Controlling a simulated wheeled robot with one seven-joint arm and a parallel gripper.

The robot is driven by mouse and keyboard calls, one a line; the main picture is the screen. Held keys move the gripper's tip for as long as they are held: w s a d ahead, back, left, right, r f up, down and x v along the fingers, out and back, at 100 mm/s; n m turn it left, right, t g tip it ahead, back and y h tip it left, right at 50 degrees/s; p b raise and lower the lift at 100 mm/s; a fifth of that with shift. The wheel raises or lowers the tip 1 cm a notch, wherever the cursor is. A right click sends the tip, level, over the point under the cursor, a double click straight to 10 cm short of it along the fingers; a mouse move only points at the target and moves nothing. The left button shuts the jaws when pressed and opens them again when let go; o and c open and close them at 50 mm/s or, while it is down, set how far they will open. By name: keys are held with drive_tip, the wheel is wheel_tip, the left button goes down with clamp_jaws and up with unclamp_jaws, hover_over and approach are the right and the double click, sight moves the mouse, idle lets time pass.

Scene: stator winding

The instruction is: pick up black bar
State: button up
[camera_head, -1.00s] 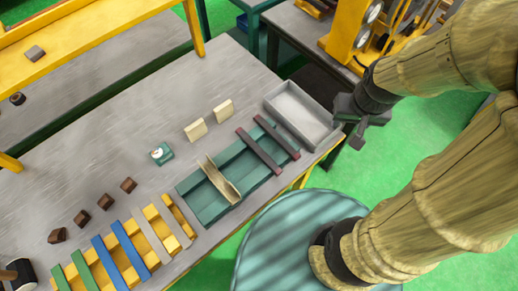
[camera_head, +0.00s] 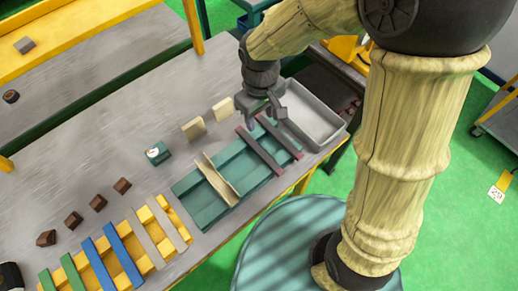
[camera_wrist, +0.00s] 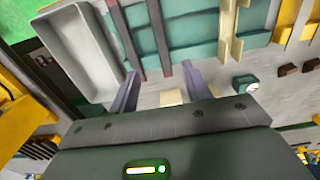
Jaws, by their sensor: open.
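Two dark reddish-brown bars lie across the teal tray (camera_head: 205,207) near its right end; none looks purely black. One is the left dark bar (camera_head: 259,152), the other the right dark bar (camera_head: 279,138). In the wrist view the dark bars (camera_wrist: 159,38) (camera_wrist: 122,35) lie beyond the fingertips. My gripper (camera_head: 264,113) is open and empty, near the far ends of these bars. The gripper partly hides the far end of the right bar.
A grey bin (camera_head: 313,118) stands just right of the bars. Cream blocks (camera_head: 193,128) (camera_head: 222,109) stand left of the gripper. A cream divider (camera_head: 218,180) stands in the teal tray. A yellow rack (camera_head: 125,262) with coloured bars is at lower left.

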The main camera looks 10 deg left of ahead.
drive_tip(key=p, duration=0.1)
hover_over(259, 149)
wheel_tip(259, 149, down, 12)
drive_tip(key=shift+s+d+r, duration=0.1)
drive_tip(key=shift+s+d, duration=0.05)
idle(0.3)
drive_tip(key=shift+a+f+p, duration=0.15)
drive_tip(key=shift+f+p, duration=0.3)
drive_tip(key=shift+f, duration=0.9)
drive_tip(key=shift+a+f+p, duration=0.1)
drive_tip(key=shift+f+p, duration=0.3)
drive_tip(key=shift+f, duration=0.9)
drive_tip(key=shift+c, duration=0.5)
clamp_jaws()
